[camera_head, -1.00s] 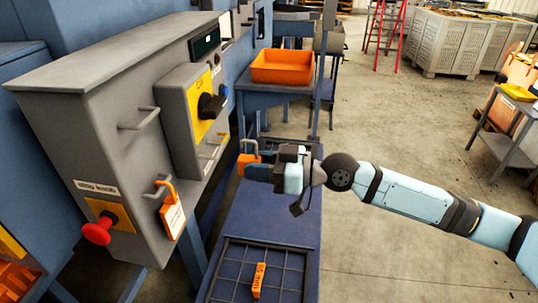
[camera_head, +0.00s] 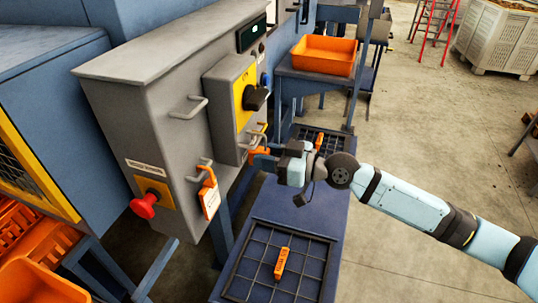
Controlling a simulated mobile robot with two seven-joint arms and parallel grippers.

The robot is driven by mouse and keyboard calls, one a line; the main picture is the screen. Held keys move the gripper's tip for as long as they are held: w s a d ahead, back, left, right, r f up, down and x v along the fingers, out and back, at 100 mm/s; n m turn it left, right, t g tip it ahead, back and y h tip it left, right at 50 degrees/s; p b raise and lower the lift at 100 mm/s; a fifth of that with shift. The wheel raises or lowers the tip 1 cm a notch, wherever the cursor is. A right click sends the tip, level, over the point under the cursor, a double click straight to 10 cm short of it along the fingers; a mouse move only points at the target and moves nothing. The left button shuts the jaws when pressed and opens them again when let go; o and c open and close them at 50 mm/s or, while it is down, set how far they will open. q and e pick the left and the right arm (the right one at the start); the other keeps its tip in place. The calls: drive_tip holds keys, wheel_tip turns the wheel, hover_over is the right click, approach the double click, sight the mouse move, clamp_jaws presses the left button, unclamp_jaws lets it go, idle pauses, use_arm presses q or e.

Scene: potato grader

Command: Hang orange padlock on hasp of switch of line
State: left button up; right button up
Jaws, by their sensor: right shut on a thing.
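My right gripper (camera_head: 276,163) is shut on the orange padlock (camera_head: 260,158), beside the lower right edge of the grey switch box (camera_head: 222,105). The padlock is small and partly hidden by the gripper. The switch has a black rotary handle (camera_head: 256,98) on a yellow plate (camera_head: 243,90). A small metal loop, apparently the hasp (camera_head: 258,135), shows below the handle, just above the padlock. I cannot tell whether padlock and loop touch. My left gripper is not in view.
An orange piece (camera_head: 281,263) lies on a grid in the blue bench (camera_head: 285,208). An orange tray (camera_head: 323,55) stands behind.

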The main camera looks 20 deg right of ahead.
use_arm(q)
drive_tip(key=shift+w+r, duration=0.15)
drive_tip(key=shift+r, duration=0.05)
use_arm(e)
drive_tip(key=o, duration=1)
drive_tip(key=shift+f, duration=0.1)
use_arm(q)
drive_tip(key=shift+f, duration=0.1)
use_arm(e)
drive_tip(key=shift+s+d, duration=0.1)
drive_tip(key=shift+s+d+f, duration=0.1)
drive_tip(key=shift+s+d, duration=0.05)
drive_tip(key=shift+d, duration=0.1)
use_arm(q)
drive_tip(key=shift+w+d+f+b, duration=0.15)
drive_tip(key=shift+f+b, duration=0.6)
drive_tip(key=shift+b, duration=0.7)
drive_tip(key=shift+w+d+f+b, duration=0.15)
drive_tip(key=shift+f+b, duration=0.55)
drive_tip(key=shift+b, duration=0.7)
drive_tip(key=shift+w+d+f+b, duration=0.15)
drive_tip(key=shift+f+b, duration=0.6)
drive_tip(key=shift+b, duration=0.7)
use_arm(e)
drive_tip(key=shift+v, duration=6.55)
